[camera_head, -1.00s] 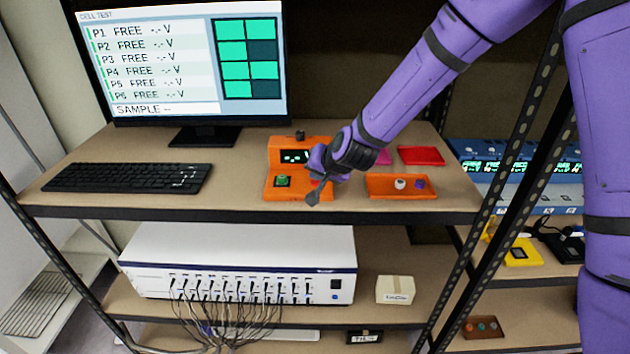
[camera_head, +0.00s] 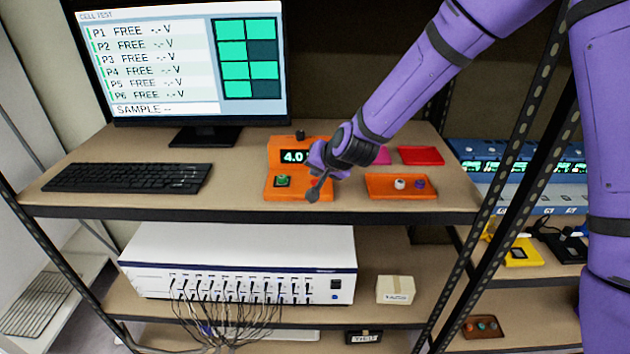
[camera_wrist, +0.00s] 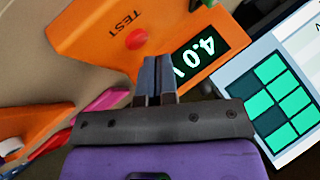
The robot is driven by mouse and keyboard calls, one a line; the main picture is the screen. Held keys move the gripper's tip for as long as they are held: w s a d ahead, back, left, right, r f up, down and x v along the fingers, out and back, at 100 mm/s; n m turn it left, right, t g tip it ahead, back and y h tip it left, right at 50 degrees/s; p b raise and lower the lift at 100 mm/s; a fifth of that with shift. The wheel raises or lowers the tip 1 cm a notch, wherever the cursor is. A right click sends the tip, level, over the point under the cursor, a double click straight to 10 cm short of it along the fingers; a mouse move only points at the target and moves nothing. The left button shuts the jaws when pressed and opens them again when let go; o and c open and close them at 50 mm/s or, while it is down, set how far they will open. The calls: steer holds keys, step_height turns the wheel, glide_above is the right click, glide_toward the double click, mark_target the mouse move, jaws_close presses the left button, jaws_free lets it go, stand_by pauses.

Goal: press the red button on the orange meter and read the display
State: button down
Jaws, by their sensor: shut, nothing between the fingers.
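The orange meter (camera_head: 284,152) stands on the upper shelf. It also shows in the wrist view (camera_wrist: 92,42), marked "TEST". A green piece (camera_head: 283,181) sits on the meter's front part.
An orange tray (camera_head: 385,192) with a white and a purple piece lies right of the meter. A red tray (camera_head: 421,155) is behind it. A monitor (camera_head: 200,60) and keyboard (camera_head: 128,177) are at left. Shelf posts (camera_head: 520,160) stand at right.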

mark_target(317, 181)
steer(key=shift+r, duration=3)
steer(key=s+d+r+n+h, duration=0.2)
steer(key=s+d+r+h, duration=0.1)
steer(key=s+d+r, duration=1.2)
steer(key=s+d+r+g+h, duration=0.1)
steer(key=s+d, duration=0.5)
steer(key=s, duration=0.3)
steer(key=s+d+r+g+h, duration=0.1)
steer(key=s+d, duration=0.6)
steer(key=s, duration=0.3)
steer(key=shift+s+d+r, duration=0.25)
steer(key=shift+d+r, duration=0.05)
steer(key=shift+r, duration=0.1)
